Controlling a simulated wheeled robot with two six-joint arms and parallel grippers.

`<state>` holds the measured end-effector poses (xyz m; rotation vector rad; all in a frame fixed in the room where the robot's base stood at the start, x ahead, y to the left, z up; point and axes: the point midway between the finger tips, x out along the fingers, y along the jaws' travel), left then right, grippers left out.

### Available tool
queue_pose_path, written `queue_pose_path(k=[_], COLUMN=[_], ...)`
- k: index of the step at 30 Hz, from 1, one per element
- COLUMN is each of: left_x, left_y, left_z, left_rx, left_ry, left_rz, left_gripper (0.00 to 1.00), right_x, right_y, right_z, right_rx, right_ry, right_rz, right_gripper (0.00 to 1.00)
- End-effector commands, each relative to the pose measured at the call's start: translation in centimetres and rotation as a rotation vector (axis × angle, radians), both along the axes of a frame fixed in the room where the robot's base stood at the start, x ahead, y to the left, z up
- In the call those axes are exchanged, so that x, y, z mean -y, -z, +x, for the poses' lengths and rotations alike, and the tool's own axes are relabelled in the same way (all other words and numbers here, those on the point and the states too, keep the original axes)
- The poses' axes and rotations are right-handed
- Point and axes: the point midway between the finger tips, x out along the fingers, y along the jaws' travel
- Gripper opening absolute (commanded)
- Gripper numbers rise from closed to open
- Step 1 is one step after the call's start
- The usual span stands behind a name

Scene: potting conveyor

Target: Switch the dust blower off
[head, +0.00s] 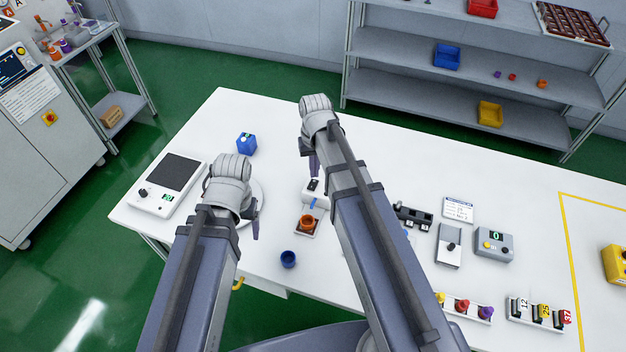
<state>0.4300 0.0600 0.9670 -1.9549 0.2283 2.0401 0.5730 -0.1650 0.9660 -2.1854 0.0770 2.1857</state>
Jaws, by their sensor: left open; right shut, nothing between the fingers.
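A small white unit with a black switch (314,186) stands near the middle of the table; it may be the dust blower, but no label can be read. The switch position cannot be made out.
A white device with a dark plate (172,172) and a blue box (246,144) stand at left. A blue cup (288,259) is near the front edge. A knob box (450,246), a grey button box (494,244) and a label card (459,209) stand right of my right arm.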

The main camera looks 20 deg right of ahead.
Motion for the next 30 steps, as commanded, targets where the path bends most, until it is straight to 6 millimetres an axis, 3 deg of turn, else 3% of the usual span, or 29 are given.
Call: queue_pose_path(k=[16, 26, 30], left_x=[0.0, 0.0, 0.0], left_y=[-4.6, -4.7, -4.4], left_z=[0.0, 0.0, 0.0], left_rx=[0.0, 0.0, 0.0], left_ry=[0.002, 0.002, 0.002], left_rz=[0.0, 0.0, 0.0], left_gripper=[0.77, 0.77, 0.77], right_x=[0.0, 0.0, -1.8], right_y=[-4.6, -4.7, -4.4], right_z=[0.0, 0.0, -2.0], right_rx=[0.0, 0.0, -0.007], right_ry=[0.0, 0.0, -0.05], right_rz=[0.0, 0.0, -0.011], right_gripper=[0.0, 0.0, 0.0])
